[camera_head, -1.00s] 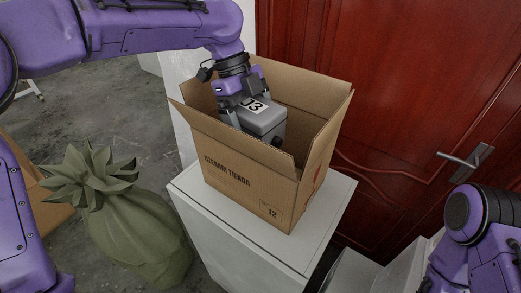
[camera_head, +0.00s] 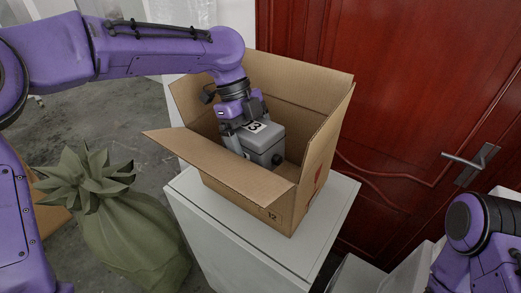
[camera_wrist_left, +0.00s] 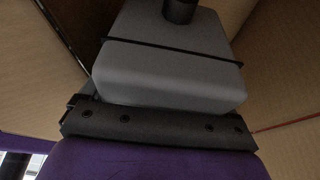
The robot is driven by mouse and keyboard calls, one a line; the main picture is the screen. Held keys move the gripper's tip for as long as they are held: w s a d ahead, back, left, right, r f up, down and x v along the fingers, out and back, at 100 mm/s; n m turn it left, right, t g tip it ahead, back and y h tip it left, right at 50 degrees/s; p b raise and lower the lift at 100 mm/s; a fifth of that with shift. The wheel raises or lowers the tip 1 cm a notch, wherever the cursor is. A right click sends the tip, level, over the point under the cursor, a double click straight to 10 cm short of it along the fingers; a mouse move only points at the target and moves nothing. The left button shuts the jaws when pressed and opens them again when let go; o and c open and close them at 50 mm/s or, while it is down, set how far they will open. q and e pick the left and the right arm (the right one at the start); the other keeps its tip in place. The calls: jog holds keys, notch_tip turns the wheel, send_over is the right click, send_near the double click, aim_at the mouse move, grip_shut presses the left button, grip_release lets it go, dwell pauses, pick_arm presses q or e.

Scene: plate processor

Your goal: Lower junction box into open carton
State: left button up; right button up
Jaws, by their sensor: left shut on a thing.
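The grey junction box (camera_head: 266,141), with a white label marked with black characters, is inside the upper part of the open carton (camera_head: 312,178). My left gripper (camera_head: 240,138) is shut on the junction box and reaches down into the carton from above. In the left wrist view the junction box (camera_wrist_left: 170,70) fills the middle, with cardboard walls around it. Whether its underside touches the carton floor is hidden. The carton's front flap (camera_head: 220,165) is folded outward toward me. My right gripper is not in view; only part of my right arm shows at lower right.
The carton stands on a white pedestal (camera_head: 232,250). A tied green sack (camera_head: 130,230) stands on the floor to the left. A red door (camera_head: 420,80) with a metal handle (camera_head: 466,163) is close behind and to the right.

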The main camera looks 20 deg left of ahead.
pick_arm(q)
jog(key=shift+w+f+b, duration=0.15)
jog(key=shift+f+b, duration=0.2)
jog(key=shift+f, duration=0.5)
jog(key=shift+f+b, duration=2.05)
jog(key=shift+f, duration=2.1)
jog(key=shift+f+b, duration=1.1)
jog(key=shift+f, duration=1.25)
jog(key=o, duration=1.7)
jog(key=shift+o, duration=0.2)
